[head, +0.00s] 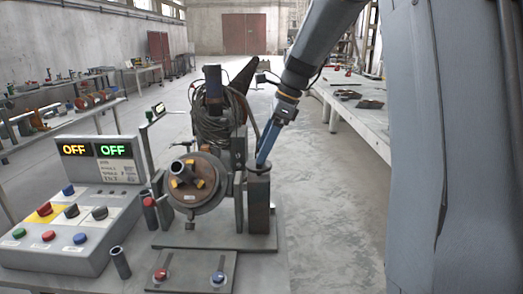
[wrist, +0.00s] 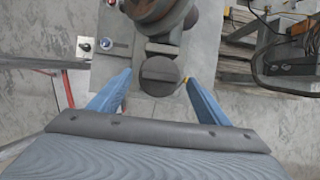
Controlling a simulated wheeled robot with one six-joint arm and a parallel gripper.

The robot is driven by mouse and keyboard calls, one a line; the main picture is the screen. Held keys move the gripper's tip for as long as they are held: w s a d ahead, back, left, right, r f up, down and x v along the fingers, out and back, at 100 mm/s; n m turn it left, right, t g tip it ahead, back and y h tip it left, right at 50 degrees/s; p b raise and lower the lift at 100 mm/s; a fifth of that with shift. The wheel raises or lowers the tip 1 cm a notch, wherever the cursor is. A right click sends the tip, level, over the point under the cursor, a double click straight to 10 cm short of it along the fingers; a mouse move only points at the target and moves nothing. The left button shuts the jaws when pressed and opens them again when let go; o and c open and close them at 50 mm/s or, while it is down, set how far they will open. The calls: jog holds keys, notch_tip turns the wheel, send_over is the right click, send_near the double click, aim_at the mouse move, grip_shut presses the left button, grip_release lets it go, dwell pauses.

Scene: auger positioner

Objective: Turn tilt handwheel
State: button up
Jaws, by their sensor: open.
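The tilt positioner (head: 213,241) stands on the bench, with a round chuck face (head: 205,172) toward the head camera. What looks like the tilt handwheel (head: 240,171) is a thin dark rim on top of the block at its right side, partly hidden in the head view. In the wrist view a dark round part with a crossbar (wrist: 158,70) shows, probably the same wheel or its hub. My gripper (head: 262,161) points down at it from above. Its two blue fingers (wrist: 157,88) are apart, one on each side of the round part. I cannot tell whether they touch it.
A control box (head: 75,228) with buttons and two OFF displays stands at the left. A small plate with a red and a blue button (head: 191,273) lies in front. Coiled cables (head: 214,125) hang behind the chuck. Floor right of the bench is clear.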

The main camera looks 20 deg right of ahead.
jog(key=shift+x, duration=1.15)
jog(key=c, duration=1.1)
jog(key=shift+o, duration=0.2)
jog(key=shift+r+n+p, duration=0.1)
jog(key=shift+n+p, duration=0.2)
jog(key=shift+p, duration=0.1)
